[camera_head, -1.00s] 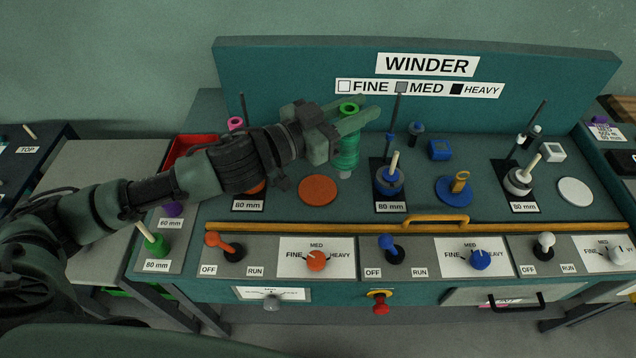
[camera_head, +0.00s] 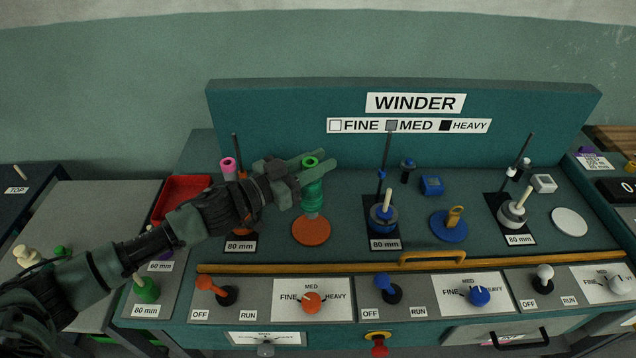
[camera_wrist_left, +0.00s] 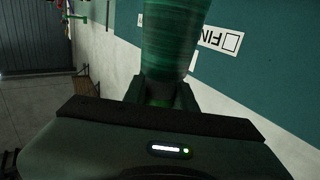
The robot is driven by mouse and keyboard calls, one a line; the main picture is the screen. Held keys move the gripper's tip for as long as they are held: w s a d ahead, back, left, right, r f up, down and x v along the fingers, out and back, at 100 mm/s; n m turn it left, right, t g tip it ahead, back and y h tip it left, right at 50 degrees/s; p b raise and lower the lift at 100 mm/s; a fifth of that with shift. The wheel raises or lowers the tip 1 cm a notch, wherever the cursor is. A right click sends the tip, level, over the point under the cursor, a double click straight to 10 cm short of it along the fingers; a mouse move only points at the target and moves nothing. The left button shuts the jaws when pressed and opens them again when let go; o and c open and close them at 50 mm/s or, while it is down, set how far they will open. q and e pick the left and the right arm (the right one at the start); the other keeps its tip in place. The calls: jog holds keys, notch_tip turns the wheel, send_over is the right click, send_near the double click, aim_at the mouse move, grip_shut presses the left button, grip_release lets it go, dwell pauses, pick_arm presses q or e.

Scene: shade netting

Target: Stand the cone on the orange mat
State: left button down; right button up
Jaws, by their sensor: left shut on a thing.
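My left gripper (camera_head: 318,168) is shut on the green cone (camera_head: 313,192) near its top. The cone is upright, with a bright green rim on top and a pale lower end. It is over the round orange mat (camera_head: 311,234), its lower end in line with the mat's far part. I cannot tell whether it touches the mat. In the left wrist view the wound green body of the cone (camera_wrist_left: 175,40) rises from between the fingers. My right gripper is not in view.
An orange-based spindle with a pink-topped piece (camera_head: 228,164) stands just left, partly behind my arm. A blue spindle unit (camera_head: 383,215) stands to the right. A yellow bar (camera_head: 500,253) runs along the front, above several knobs and levers. A red tray (camera_head: 180,192) is at left.

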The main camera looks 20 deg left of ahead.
aim_at(311, 190)
pick_arm(q)
notch_tip(311, 190, down, 5)
jog(key=shift+r+b, duration=0.15)
jog(key=shift+b, duration=0.15)
jog(key=shift+f, duration=0.3)
jog(key=shift+f, duration=0.15)
jog(key=c, duration=1.1)
grip_release()
jog(key=shift+c, duration=0.2)
